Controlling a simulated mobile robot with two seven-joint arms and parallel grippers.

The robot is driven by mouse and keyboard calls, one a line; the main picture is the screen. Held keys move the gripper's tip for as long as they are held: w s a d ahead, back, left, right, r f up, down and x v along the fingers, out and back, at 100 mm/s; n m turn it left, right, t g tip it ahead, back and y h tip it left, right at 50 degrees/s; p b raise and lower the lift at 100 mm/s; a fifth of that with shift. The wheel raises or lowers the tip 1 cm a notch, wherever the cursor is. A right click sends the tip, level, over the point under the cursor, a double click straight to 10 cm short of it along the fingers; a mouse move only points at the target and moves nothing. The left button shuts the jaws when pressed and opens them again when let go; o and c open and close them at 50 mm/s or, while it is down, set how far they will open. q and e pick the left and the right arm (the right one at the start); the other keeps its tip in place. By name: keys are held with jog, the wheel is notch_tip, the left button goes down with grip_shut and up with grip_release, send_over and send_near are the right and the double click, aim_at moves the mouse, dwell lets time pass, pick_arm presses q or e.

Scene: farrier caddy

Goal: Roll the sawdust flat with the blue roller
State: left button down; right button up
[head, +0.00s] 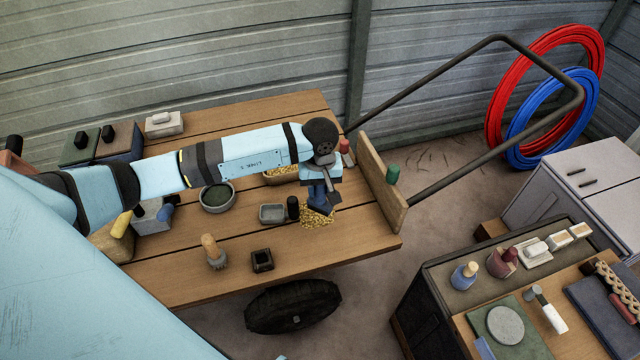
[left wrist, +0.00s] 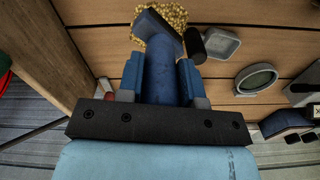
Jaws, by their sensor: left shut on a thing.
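My left gripper (head: 318,190) is over the right part of the wooden cart. It is shut on the dark blue roller (head: 325,207). In the left wrist view the roller's thick blue handle (left wrist: 161,80) lies between the two fingers of the gripper (left wrist: 160,78). The roller's head (left wrist: 157,32) reaches over the yellow sawdust (head: 318,219). The sawdust also shows in the left wrist view (left wrist: 172,14) as a grainy patch around the head, which hides part of it. Whether the head touches the sawdust I cannot tell. My right gripper is out of view.
A black cylinder (head: 293,207) and a grey tray (head: 271,214) stand close left of the sawdust. A bowl (head: 217,198), a brush (head: 212,250) and a small black box (head: 262,261) are farther left. A wooden end board (head: 380,180) rises at the right.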

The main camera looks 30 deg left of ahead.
aim_at(319, 204)
pick_arm(q)
jog(key=shift+f+b, duration=0.1)
jog(key=shift+b, duration=0.35)
notch_tip(319, 204, down, 3)
jog(key=shift+r+b, duration=0.1)
jog(key=shift+b, duration=1.1)
notch_tip(319, 204, down, 3)
jog(key=shift+f+b, duration=0.1)
jog(key=shift+b, duration=1.15)
jog(key=shift+r, duration=0.3)
jog(key=shift+f, duration=0.1)
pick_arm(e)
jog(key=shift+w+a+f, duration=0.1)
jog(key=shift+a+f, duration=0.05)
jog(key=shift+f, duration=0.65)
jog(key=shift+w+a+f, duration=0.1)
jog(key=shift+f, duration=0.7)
pick_arm(q)
jog(key=shift+f+b, duration=0.55)
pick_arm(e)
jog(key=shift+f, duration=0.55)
pick_arm(q)
jog(key=shift+a, duration=0.1)
